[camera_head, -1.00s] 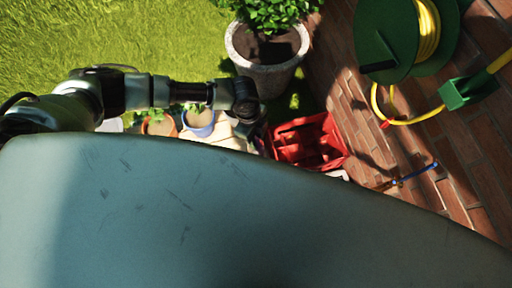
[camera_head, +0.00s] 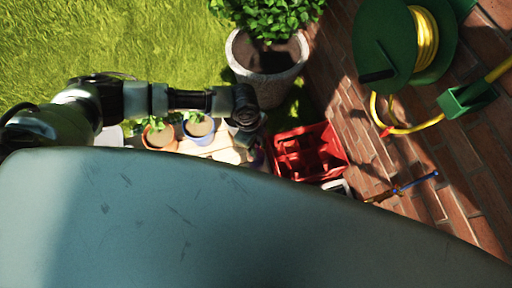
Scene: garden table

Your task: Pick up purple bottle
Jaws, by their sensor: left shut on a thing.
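My left arm comes in from the left, and its gripper (camera_head: 247,138) is at the right end of the small table, seen from above and behind. It is shut on the purple bottle (camera_head: 258,158), of which only a small dark purple part shows just below the gripper. The fingers and most of the bottle are hidden by the wrist and by my own pale body in front. My right gripper is not in view.
Potted plants in an orange pot (camera_head: 160,137) and a blue pot (camera_head: 199,127) stand on the wooden table (camera_head: 217,146). A red crate (camera_head: 318,150) is right of the gripper. Beyond are a large stone planter (camera_head: 266,72) and a green hose reel (camera_head: 385,45) on brick paving.

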